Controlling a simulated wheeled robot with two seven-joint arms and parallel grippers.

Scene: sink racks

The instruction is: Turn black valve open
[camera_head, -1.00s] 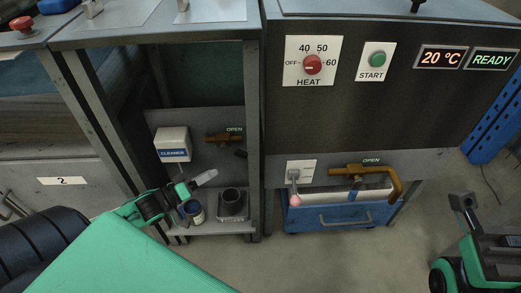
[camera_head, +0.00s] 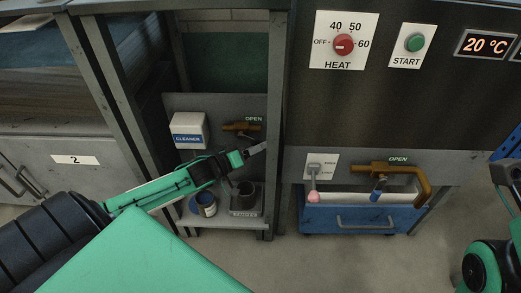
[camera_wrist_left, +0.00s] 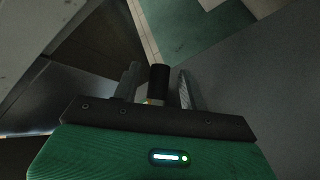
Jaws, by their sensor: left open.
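The brass valve (camera_head: 241,127) with a green OPEN label is on the grey panel inside the left cabinet in the head view. Its black handle is hidden there behind my left gripper (camera_head: 257,149), which reaches into the cabinet just below the valve. In the left wrist view, the black handle (camera_wrist_left: 158,76) stands between the two fingers of my open left gripper (camera_wrist_left: 157,88). A gap shows on the right side of the handle; contact on the left is hard to tell. Part of my right arm is at the right edge, and its jaws cannot be made out.
A white cleaner box (camera_head: 188,129), a blue-rimmed can (camera_head: 204,206) and a dark cup on a stand (camera_head: 245,199) are close around my left gripper. The cabinet post (camera_head: 275,130) is just right of it. Another brass valve (camera_head: 385,171) with a blue handle is farther right.

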